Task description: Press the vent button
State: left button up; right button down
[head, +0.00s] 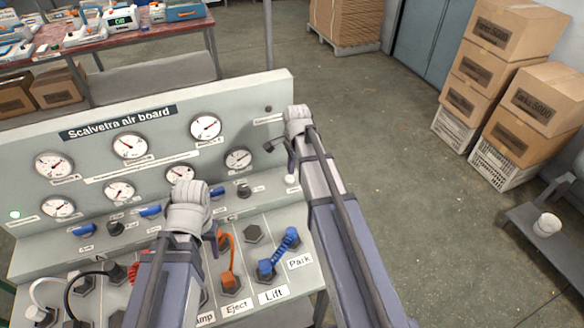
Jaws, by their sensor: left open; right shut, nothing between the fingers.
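The grey board labelled "Scalvetra air board" (105,160) fills the left half of the head view. A small white round knob (290,180) sits at the right end of its lower ledge. It may be the vent button, but I cannot read a label for it. My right gripper (290,166) is shut and empty, pointing down just above this knob; I cannot tell whether they touch. My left gripper (221,241) is open over the front panel near the orange hose, mostly hidden behind its own arm.
Several gauges (130,146), blue valve handles (150,211) and dark knobs (244,191) are on the board. An orange hose (227,265) and a blue coiled hose (290,240) stand near the "Eject", "Lift" and "Park" labels. Boxes (540,95) stand right; open floor lies between.

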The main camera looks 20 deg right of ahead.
aim_at(290, 179)
pick_arm(q)
jog(key=shift+f+b, duration=1.4)
jog(key=shift+f, duration=0.55)
pick_arm(e)
jog(key=shift+w+f, duration=0.15)
jog(key=shift+f, duration=0.8)
jog(key=shift+w+f, duration=0.1)
jog(key=shift+f, duration=0.85)
